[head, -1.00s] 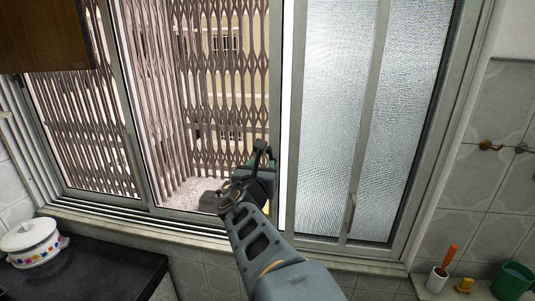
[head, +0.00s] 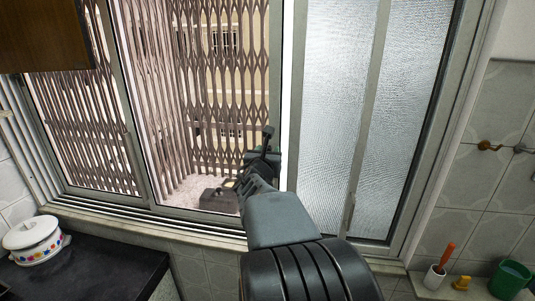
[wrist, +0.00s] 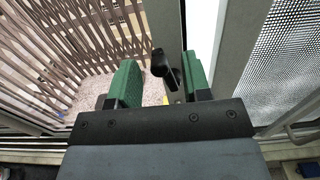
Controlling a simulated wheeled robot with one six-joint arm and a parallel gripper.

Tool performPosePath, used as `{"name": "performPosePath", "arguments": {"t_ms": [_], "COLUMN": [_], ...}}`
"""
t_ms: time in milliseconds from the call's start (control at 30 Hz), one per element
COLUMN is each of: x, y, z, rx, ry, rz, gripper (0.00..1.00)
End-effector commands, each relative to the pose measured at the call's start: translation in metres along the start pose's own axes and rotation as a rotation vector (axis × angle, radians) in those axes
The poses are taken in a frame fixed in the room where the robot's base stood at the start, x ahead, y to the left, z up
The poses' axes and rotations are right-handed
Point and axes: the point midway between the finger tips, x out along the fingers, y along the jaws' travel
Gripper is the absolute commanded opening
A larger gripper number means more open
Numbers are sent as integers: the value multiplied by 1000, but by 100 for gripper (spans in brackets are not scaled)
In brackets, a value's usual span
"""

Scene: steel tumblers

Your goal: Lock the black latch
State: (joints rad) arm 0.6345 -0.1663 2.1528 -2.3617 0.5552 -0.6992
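The black latch (wrist: 164,67) is on the upright metal window frame, and its handle end sticks up toward the camera in the wrist view. In the head view the dark latch handle (head: 268,133) shows just above my gripper (head: 260,168). My gripper (wrist: 160,78) is open, with one green finger (wrist: 122,88) left of the latch and the other green finger (wrist: 197,72) right of it. A gap shows between the left finger and the latch. The latch's lower part is hidden behind the gripper body.
A frosted glass pane (head: 330,110) lies right of the frame, with a metal grille (head: 215,90) behind the opening on the left. A white pot (head: 32,234) stands on the black counter (head: 110,272). A green cup (head: 512,280) is at the lower right.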

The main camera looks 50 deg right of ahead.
Motion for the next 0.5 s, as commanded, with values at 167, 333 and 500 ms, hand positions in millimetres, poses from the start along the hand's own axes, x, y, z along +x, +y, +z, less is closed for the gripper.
{"name": "performPosePath", "arguments": {"t_ms": [167,333,500], "x": [0,0,0], "y": [0,0,0], "z": [0,0,0], "rx": [0,0,0], "ry": [0,0,0], "rz": [0,0,0], "gripper": [28,12,0]}}
